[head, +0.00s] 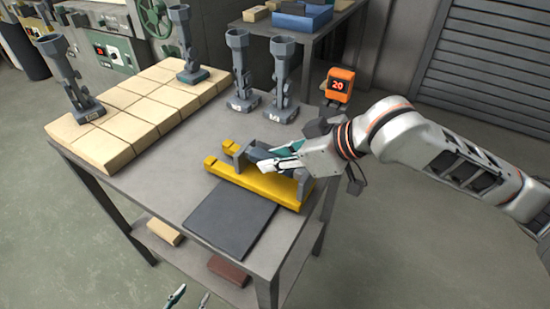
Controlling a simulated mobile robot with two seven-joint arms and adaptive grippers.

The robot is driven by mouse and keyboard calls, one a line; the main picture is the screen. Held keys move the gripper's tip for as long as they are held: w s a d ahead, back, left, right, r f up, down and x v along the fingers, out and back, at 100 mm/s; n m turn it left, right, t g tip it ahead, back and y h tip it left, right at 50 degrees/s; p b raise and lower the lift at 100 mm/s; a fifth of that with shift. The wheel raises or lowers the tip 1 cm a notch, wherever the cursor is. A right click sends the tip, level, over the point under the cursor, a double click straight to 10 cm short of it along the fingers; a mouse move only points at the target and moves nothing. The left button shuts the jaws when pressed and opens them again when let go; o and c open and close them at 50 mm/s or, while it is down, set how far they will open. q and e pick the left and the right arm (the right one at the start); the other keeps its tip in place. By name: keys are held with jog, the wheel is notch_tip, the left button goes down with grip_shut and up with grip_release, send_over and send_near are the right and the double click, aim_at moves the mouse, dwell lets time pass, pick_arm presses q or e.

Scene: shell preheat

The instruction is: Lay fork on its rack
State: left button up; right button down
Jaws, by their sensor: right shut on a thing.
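My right gripper (277,159) comes in from the right, low over the rack. It is shut on a dark grey piece (258,154), which appears to be the fork and lies along the rack between its supports. The gripper hides much of the fork, so I cannot tell whether it rests on the supports. My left gripper (190,297) shows only its fingertips at the bottom edge, spread apart and empty, in front of the table.
The dark mat (230,216) lies bare at the table's front. Several grey stands (284,80) rise behind the rack and on the pale bricks (135,112) at the left. An orange device (339,85) showing 20 is beyond the table's right edge. Blocks lie on the lower shelf.

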jog(key=c, duration=1.8)
grip_release()
jog(key=shift+f, duration=0.1)
jog(key=shift+d+r, duration=0.2)
jog(key=shift+r, duration=0.05)
jog(key=p+v, duration=0.2)
jog(key=v, duration=0.9)
jog(key=shift+s+d+r, duration=0.15)
jog(key=shift+d+r, duration=0.05)
jog(key=shift+d, duration=0.05)
